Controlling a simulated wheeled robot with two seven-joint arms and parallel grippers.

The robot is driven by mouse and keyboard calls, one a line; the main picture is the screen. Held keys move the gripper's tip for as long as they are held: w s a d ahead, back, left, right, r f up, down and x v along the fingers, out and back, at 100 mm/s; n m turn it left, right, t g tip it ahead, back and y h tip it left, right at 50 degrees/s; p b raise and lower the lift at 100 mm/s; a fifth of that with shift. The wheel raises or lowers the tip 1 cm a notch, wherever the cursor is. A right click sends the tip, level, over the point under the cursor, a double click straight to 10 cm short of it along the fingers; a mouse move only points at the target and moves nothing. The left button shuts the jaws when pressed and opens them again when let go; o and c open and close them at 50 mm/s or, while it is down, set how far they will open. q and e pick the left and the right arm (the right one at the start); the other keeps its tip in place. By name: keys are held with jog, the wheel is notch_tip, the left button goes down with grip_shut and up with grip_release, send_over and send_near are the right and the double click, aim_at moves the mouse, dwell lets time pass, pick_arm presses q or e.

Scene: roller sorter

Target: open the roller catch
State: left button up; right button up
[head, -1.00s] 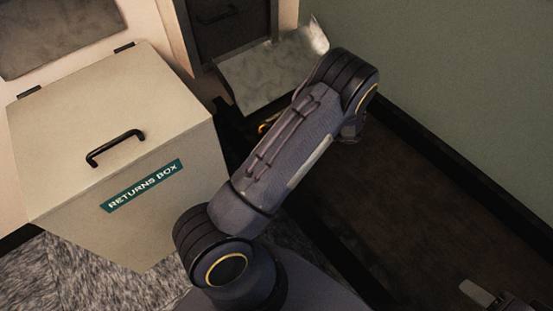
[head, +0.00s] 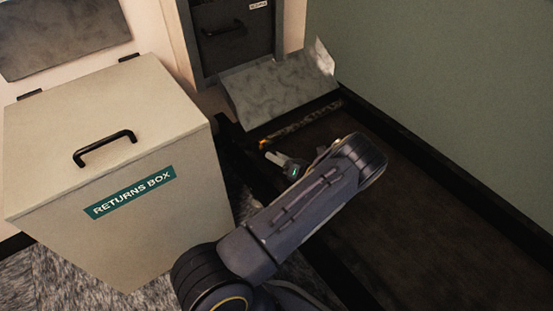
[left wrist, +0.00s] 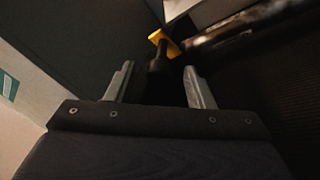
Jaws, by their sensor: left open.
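The roller catch appears as a small yellow piece (head: 265,144) at the far left edge of the dark roller bed, below the metal flap. In the left wrist view a yellow tab (left wrist: 163,40) sits on top of a dark post (left wrist: 158,60), just beyond and between my fingertips. My left gripper (head: 279,159) is open, with its pale fingers pointing toward the catch; it also shows in the left wrist view (left wrist: 158,72). Nothing is clearly gripped. Whether the fingers touch the post cannot be told. My right gripper is out of view.
A beige returns box (head: 110,115) with a black handle stands on the left, close to the bed's edge. A tilted metal flap (head: 280,90) hangs below a dark hatch (head: 232,45). A green wall (head: 440,80) borders the bed (head: 430,230) on the right.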

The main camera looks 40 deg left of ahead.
pick_arm(q)
jog(key=shift+a, duration=0.3)
grip_shut()
jog(key=h+p, duration=0.1)
jog(key=p, duration=0.1)
jog(key=r+h+p, duration=0.1)
jog(key=p, duration=0.1)
jog(key=shift+a+r+m, duration=0.2)
jog(key=shift+r+m, duration=0.1)
jog(key=shift+f, duration=0.1)
grip_release()
